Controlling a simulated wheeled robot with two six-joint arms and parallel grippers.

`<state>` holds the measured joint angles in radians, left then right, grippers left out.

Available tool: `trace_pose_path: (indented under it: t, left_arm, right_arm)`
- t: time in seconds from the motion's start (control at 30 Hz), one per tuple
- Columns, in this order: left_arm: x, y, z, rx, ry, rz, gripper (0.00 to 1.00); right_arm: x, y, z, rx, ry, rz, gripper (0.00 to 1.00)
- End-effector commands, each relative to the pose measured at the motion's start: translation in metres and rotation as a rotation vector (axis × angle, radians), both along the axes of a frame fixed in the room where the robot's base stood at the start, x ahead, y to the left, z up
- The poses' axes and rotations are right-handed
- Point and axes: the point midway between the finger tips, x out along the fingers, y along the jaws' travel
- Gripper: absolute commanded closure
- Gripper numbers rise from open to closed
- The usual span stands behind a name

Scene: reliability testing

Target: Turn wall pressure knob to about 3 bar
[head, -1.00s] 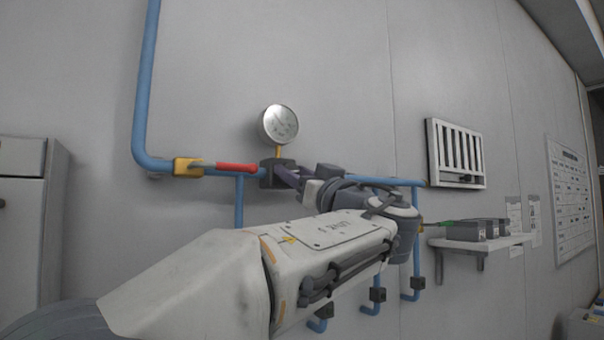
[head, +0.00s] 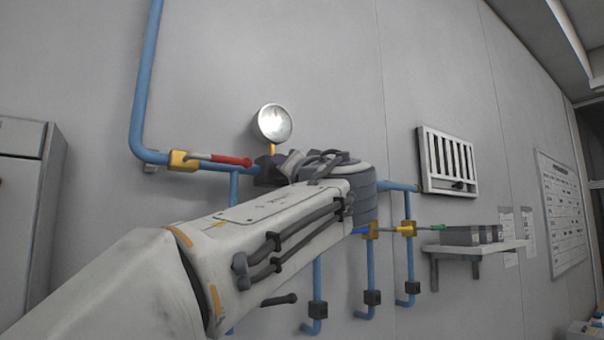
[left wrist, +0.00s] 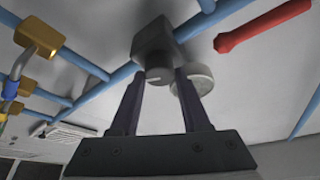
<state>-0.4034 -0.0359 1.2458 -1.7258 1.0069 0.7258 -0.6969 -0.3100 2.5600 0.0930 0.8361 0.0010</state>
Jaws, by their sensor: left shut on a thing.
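A round pressure gauge (head: 274,123) stands on a short yellow stem above a dark regulator block (head: 265,173) on the blue wall pipe. Glare whitens the dial, so I cannot read the needle. In the left wrist view, the block (left wrist: 153,44) has a grey round knob (left wrist: 158,76) with a pale mark on its face. My left gripper (left wrist: 157,82) has its two dark fingers on either side of this knob and is shut on it. The gauge (left wrist: 193,79) shows partly behind one finger. In the head view my forearm hides most of the gripper. My right gripper is not in view.
A red-handled valve (head: 230,161) is on the pipe left of the block. Yellow valves (head: 408,229) and blue drop pipes are on the right. A wall vent (head: 448,163) and a shelf (head: 480,247) with grey boxes stand further right. A cabinet (head: 20,220) is at left.

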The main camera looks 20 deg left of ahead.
Motion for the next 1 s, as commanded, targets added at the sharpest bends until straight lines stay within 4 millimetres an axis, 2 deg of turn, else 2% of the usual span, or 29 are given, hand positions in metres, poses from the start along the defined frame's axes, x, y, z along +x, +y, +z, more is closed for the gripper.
trace_pose_path:
  t: [0.33, 0.73, 0.77, 0.8, 0.83, 1.0]
  left_arm:
    - [-0.0017, 0.0019, 0.0026, 0.060, 0.073, 0.004, 1.00]
    - [-0.0017, 0.0018, 0.0029, 0.064, 0.077, 0.005, 1.00]
    - [-0.0017, 0.0018, 0.0029, 0.064, 0.077, 0.005, 0.50]
    - [-0.0016, 0.0017, 0.0028, 0.064, 0.078, 0.004, 0.35]
    - [-0.0016, 0.0017, 0.0027, 0.064, 0.078, 0.004, 0.24]
    - [-0.0009, 0.0007, 0.0018, 0.064, 0.079, 0.003, 0.24]
  right_arm:
    - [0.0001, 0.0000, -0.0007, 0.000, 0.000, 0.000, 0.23]
    - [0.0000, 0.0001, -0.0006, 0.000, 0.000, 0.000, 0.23]
    - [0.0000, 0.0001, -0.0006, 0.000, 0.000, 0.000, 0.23]
    - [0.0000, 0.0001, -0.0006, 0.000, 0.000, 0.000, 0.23]
    - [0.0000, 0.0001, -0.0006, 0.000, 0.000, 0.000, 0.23]
    - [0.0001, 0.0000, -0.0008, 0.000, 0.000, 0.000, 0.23]
